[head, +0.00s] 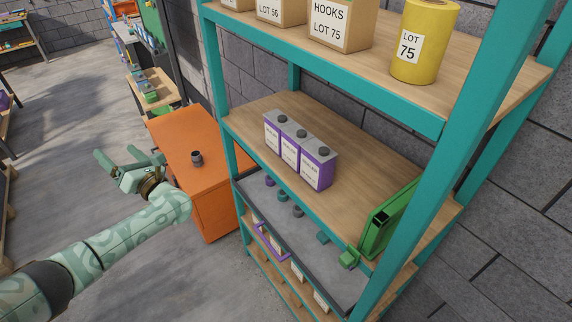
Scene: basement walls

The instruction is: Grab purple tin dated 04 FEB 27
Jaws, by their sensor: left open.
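Three purple tins with grey tops and dark caps stand side by side on the middle wooden shelf (375,165): the left tin (272,137), the middle tin (290,152) and the right tin (316,171). They touch or nearly touch. Each has a white label on its front, but the print is too small to read, so I cannot tell which is dated 04 FEB 27. My left gripper (130,160) is open and empty, out to the left of the shelf unit, well apart from the tins. My right gripper is not in view.
Teal posts (217,85) frame the shelf unit. The upper shelf holds boxes (342,25) and a yellow canister (424,42). A green object (386,222) stands at the middle shelf's right end. An orange cabinet (205,205) with a small dark item (196,158) stands left. Floor beyond is open.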

